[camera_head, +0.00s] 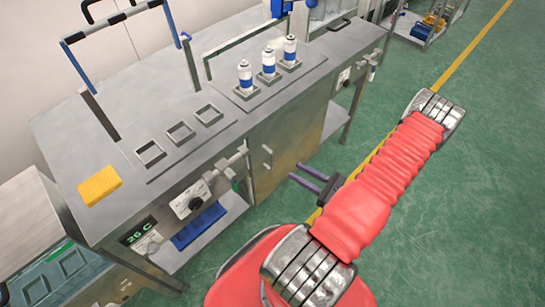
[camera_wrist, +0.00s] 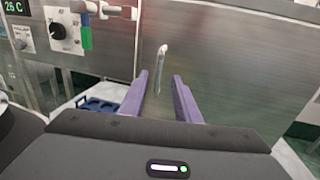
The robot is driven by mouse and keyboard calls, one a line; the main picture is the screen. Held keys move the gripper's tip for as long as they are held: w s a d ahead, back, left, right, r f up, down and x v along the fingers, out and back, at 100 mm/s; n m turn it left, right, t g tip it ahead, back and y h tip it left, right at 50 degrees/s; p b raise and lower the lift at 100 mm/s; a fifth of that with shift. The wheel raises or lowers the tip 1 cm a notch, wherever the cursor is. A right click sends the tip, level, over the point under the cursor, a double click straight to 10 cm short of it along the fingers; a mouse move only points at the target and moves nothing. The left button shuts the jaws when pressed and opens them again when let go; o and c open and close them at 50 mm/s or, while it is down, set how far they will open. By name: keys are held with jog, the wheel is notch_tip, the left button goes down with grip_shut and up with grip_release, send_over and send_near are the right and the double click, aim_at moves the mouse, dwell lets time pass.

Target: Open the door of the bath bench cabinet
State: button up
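The metal bath bench cabinet (camera_head: 318,125) stands left of centre in the head view. Its flat metal door (camera_head: 283,150) appears shut, and the same panel fills much of the wrist view (camera_wrist: 230,55). A small upright bar handle (camera_head: 267,156) is on the door's left part; in the wrist view the handle (camera_wrist: 161,62) is ahead, lined up between my fingertips and slightly above them. My gripper (camera_head: 296,172) has two purple fingers, open and empty, pointing at the door. The fingers (camera_wrist: 159,77) appear apart from the handle.
A valve with a green part (camera_wrist: 86,38) and a dial box (camera_head: 190,199) are left of the door. A blue rack (camera_head: 199,226) is on the low shelf. White-and-blue cans (camera_head: 268,64) and a yellow sponge (camera_head: 100,185) are on top. Green floor (camera_head: 450,190) is clear at right.

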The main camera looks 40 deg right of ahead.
aim_at(272, 157)
jog(key=shift+x, duration=6.15)
jog(key=shift+c, duration=0.5)
grip_shut()
jog(key=shift+d, duration=0.15)
jog(key=shift+s, duration=0.1)
